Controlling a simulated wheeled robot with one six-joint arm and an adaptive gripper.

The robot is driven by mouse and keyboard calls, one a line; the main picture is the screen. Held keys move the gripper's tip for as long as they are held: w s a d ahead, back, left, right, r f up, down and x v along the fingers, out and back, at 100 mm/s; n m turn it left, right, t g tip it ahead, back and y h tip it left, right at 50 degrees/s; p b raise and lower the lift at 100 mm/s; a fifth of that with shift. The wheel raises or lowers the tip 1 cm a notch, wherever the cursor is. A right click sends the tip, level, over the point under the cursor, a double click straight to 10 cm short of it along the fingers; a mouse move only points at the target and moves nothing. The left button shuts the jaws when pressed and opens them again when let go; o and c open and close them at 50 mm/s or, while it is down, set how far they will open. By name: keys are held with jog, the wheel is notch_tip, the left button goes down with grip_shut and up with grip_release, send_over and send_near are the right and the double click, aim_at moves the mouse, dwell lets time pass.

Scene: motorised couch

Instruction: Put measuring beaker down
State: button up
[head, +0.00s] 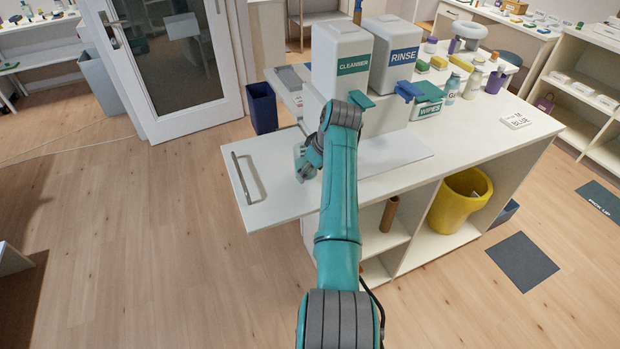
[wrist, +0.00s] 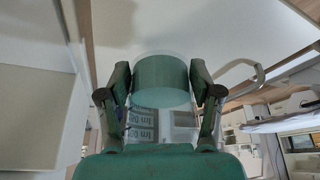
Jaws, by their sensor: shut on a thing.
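Only a small pale part of the beaker (head: 299,157) shows there, beside the gripper. I cannot tell whether its base touches the counter.
The white counter (head: 225,200) has a metal handle (head: 247,178) at its left end. A wipes box (head: 427,108) and bottles stand to the right. Bare counter lies left of the gripper.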

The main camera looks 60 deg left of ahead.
jog(key=shift+f, duration=1.85)
jog(key=shift+f, duration=0.1)
jog(key=o, duration=1.2)
jog(key=shift+o, duration=0.2)
jog(key=v, duration=1.2)
jog(key=shift+a, duration=0.1)
